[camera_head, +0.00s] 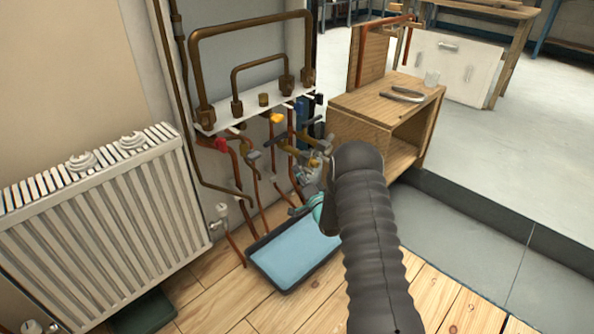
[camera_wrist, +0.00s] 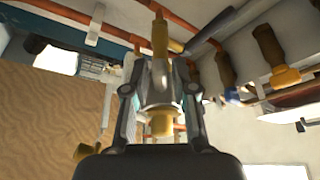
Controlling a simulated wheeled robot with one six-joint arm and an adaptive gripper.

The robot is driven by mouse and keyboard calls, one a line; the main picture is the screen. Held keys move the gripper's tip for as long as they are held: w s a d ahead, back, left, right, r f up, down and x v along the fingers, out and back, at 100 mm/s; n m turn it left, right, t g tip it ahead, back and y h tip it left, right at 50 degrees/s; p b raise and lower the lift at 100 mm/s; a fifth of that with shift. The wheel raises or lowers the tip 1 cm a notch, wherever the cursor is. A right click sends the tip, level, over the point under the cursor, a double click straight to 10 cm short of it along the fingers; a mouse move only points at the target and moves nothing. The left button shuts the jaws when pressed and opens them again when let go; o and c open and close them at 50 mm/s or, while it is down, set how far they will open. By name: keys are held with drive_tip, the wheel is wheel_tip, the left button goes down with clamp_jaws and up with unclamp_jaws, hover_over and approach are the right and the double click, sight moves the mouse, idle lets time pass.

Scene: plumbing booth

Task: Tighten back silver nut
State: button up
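In the wrist view, a silver nut (camera_wrist: 159,84) sits on a brass fitting (camera_wrist: 160,36) between the two fingers of my gripper (camera_wrist: 160,75). A brass end (camera_wrist: 161,124) shows below the nut. The fingers lie close along its left and right sides; I cannot tell whether they touch it. In the head view, my gripper (camera_head: 318,205) is mostly hidden behind my dark sleeved arm, next to the cluster of valves and fittings (camera_head: 311,160) under the white pipe bracket. The silver nuts there are too small to tell apart.
Copper pipes (camera_head: 251,72) loop above the bracket, and more run down to a blue tray (camera_head: 297,250). A white radiator (camera_head: 103,225) stands at the left. A wooden cabinet (camera_head: 378,112) with pliers (camera_head: 403,95) on top stands close at the right.

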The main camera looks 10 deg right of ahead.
drive_tip(key=shift+x, duration=0.95)
clamp_jaws()
